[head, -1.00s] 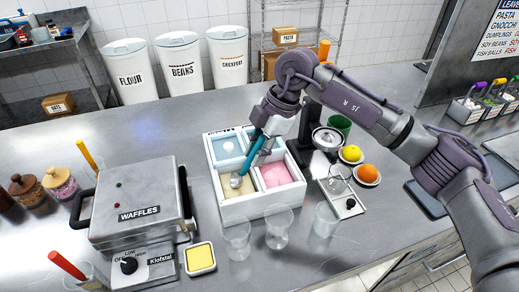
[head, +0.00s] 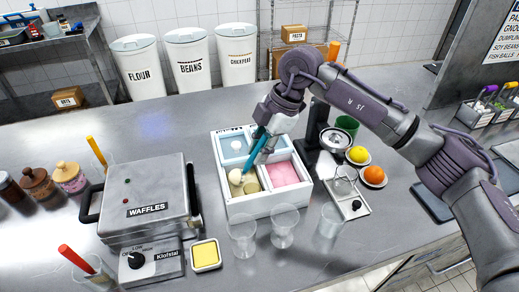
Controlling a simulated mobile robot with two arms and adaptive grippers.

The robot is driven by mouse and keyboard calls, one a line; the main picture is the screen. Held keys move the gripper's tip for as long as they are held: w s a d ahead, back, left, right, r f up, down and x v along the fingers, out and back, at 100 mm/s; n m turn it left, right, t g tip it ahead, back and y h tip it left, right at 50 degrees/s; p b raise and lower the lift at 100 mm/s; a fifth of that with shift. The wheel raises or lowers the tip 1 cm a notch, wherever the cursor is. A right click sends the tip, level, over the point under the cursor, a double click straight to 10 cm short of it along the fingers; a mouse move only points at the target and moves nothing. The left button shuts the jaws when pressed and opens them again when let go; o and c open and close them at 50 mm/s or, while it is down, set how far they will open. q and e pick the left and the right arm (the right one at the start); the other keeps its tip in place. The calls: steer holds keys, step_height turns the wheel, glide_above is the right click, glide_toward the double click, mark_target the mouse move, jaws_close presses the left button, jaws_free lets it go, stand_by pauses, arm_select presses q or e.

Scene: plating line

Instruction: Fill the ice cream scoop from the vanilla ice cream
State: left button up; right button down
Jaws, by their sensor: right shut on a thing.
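A white box (head: 262,207) with several compartments stands on the counter. Its front-left compartment holds pale cream vanilla ice cream (head: 251,196), and pink ice cream (head: 283,174) lies to its right. My right gripper (head: 262,138) is shut on the ice cream scoop (head: 247,163), above the box, with the scoop slanting down to the left. At the scoop's low end, over the vanilla, a rounded cream-coloured mass (head: 236,177) shows and covers the bowl. A darker hollow shows beside it in the vanilla. My left gripper is out of view.
A waffle maker (head: 147,198) stands to the left, with a small yellow-filled dish (head: 205,254) by it. Clear glasses (head: 284,226) stand close in front of the box. A lemon (head: 358,154) and an orange (head: 374,174) lie to the right. The counter behind the box is clear.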

steer(key=shift+r+p, duration=2.7)
steer(key=shift+r, duration=1.6)
